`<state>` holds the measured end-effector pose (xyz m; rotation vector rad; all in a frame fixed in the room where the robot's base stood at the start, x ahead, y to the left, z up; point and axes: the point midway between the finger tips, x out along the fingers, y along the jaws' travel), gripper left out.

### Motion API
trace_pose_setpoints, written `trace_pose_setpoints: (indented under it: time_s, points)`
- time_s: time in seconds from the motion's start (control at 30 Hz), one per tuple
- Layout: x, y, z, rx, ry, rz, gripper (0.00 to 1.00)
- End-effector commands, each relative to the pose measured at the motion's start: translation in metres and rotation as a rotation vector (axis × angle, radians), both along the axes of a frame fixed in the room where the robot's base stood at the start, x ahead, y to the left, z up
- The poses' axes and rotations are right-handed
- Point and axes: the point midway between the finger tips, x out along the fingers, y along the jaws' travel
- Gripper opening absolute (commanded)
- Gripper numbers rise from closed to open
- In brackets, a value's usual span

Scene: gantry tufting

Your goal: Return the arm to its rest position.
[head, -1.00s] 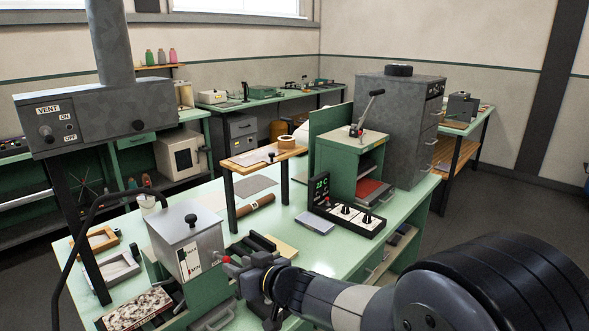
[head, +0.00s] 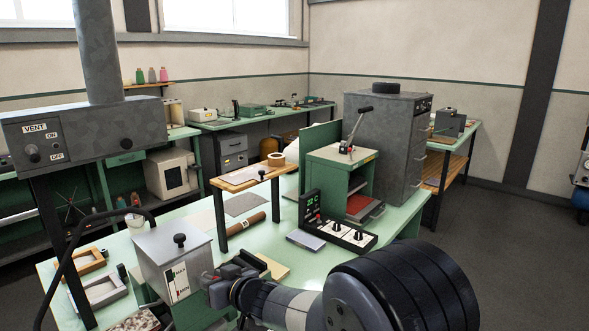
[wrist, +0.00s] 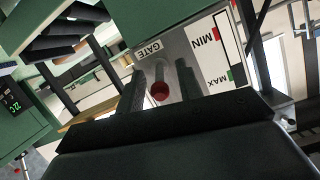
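My arm reaches left in the head view, over the front of the green workbench (head: 110,255). My gripper (head: 212,287) is at its end, beside a grey metal box (head: 172,252) with a black top knob and a MIN/MAX gauge. In the wrist view my gripper (wrist: 160,78) has its two dark fingers apart. A red knob (wrist: 160,91) shows between them, in front of the panel marked GATE (wrist: 185,60). I cannot tell whether the fingers touch the knob.
A small wooden-topped stand (head: 243,180), a control box with a green display (head: 345,235) and a lever press (head: 340,175) stand on the bench. Open floor (head: 530,250) lies at the right.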

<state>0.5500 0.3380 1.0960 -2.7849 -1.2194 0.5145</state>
Motion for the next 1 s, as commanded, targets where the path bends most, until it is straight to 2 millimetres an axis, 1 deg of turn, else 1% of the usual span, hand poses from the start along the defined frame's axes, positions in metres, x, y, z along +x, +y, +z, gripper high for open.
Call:
trace_pose_setpoints:
  time_s: [0.17,0.23,0.87,0.9,1.0]
  points:
    - [-0.001,-0.001,0.003,-0.006,0.005,0.000,0.35]
    - [-0.004,-0.006,0.004,-0.009,0.006,-0.001,0.35]
    - [-0.070,-0.081,0.034,-0.009,0.005,-0.003,0.35]
    - [-0.063,-0.072,0.028,-0.009,0.009,0.001,0.35]
    - [-0.052,-0.058,0.022,-0.010,0.010,0.004,0.35]
